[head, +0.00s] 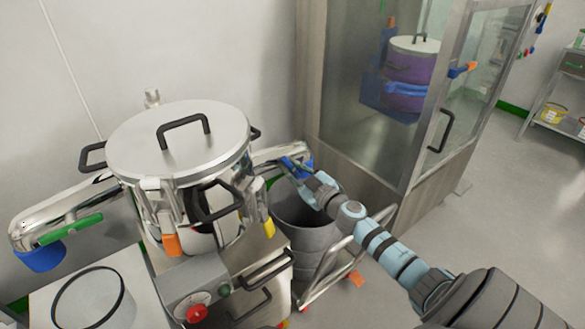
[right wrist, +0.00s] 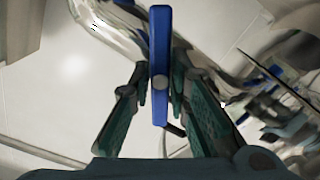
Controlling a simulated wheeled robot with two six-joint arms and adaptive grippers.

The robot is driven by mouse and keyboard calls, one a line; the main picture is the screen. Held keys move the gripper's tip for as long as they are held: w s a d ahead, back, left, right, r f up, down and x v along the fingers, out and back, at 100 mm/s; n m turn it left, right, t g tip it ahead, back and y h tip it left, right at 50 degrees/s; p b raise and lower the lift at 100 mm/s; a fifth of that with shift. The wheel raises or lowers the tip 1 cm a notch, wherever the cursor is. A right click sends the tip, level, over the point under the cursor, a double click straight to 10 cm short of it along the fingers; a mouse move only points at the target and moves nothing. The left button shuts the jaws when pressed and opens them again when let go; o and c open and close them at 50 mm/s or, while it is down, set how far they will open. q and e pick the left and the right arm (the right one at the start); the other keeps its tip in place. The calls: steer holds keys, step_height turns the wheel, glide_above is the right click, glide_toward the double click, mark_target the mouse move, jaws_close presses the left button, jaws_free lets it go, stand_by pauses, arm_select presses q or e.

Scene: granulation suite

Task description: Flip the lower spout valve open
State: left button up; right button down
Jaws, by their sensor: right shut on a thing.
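A shiny spout (head: 278,152) leaves the right side of the lidded steel vessel (head: 178,140). A blue valve handle (head: 306,162) shows at its end, partly hidden by my right gripper (head: 300,176). In the right wrist view the blue handle (right wrist: 159,50) stands upright between the fingers of the right gripper (right wrist: 160,85), which is shut on it. Another shiny spout (head: 62,205) on the vessel's left side has a green handle (head: 72,229) and a blue end (head: 40,257). My left gripper is not in view.
A dark grey bin (head: 305,225) stands below the right spout, beside a trolley rail (head: 335,268). A glass-doored cabinet (head: 375,120) stands behind. A control box with a red knob (head: 196,313) sits in front of the vessel. Open floor lies at the right.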

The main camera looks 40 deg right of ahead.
steer(key=shift+n, duration=0.4)
steer(key=n, duration=0.5)
steer(key=shift+f, duration=0.1)
steer(key=n, duration=0.6)
steer(key=shift+a+f, duration=0.1)
steer(key=shift+n, duration=0.3)
steer(key=c, duration=1.5)
jaws_free()
steer(key=shift+c, duration=0.2)
